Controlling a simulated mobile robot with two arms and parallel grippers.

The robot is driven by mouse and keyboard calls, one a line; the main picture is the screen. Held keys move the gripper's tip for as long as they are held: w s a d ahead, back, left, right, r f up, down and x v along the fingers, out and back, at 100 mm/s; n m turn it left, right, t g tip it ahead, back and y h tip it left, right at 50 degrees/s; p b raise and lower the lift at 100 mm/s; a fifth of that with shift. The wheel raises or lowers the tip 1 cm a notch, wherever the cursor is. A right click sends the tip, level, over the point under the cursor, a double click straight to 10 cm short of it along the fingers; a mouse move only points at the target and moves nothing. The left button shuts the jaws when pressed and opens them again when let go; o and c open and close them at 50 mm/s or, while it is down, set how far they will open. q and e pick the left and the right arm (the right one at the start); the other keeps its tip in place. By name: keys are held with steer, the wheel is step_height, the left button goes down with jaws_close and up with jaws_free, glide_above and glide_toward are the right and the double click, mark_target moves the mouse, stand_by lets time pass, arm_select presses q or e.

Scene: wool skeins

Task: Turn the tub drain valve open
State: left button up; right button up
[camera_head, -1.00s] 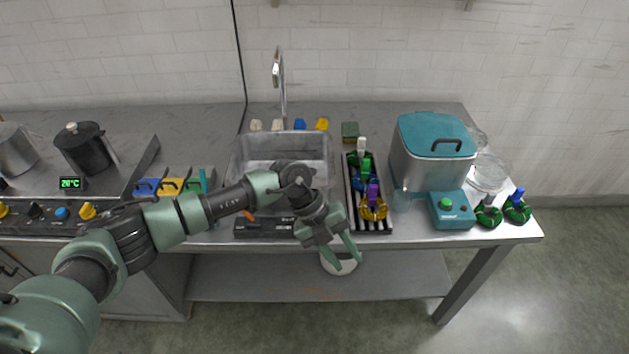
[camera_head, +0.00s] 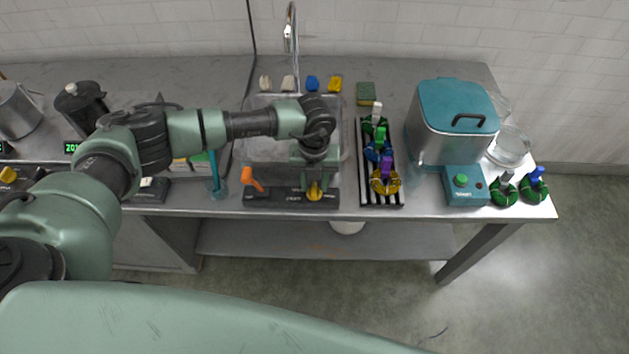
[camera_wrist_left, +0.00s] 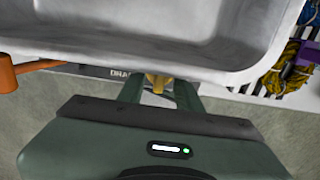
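The grey tub (camera_head: 258,150) stands at the counter's front, with a dark panel (camera_head: 262,202) along its front edge. On the panel are an orange lever (camera_head: 252,180) at the left and a yellow handle (camera_head: 315,191) at the right. In the left wrist view the panel label begins "DRA" beside the yellow handle (camera_wrist_left: 157,82); the rest is hidden. My left gripper (camera_head: 314,188) points down over the yellow handle. In the wrist view its fingers (camera_wrist_left: 157,92) are apart, either side of the handle; contact cannot be told. My right gripper is out of view.
A striped rack (camera_head: 366,190) with coloured skeins stands right of the tub. Beyond it is a teal-lidded steel pot (camera_head: 430,135) with a teal control box (camera_head: 466,190). Several coloured pieces line the tub's back. A blue upright handle (camera_head: 215,172) stands left.

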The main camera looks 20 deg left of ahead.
arm_select(q)
steer(key=shift+f, duration=0.6)
jaws_close()
steer(key=shift+m+b, duration=0.4)
steer(key=shift+b, duration=0.05)
steer(key=shift+f+m+b, duration=0.1)
steer(key=shift+m+b, duration=0.5)
steer(key=m+b, duration=1.2)
steer(key=b, duration=0.1)
steer(key=shift+w, duration=0.1)
steer(key=shift+m+b, duration=1.6)
steer(key=shift+m, duration=0.4)
steer(key=shift+r, duration=0.25)
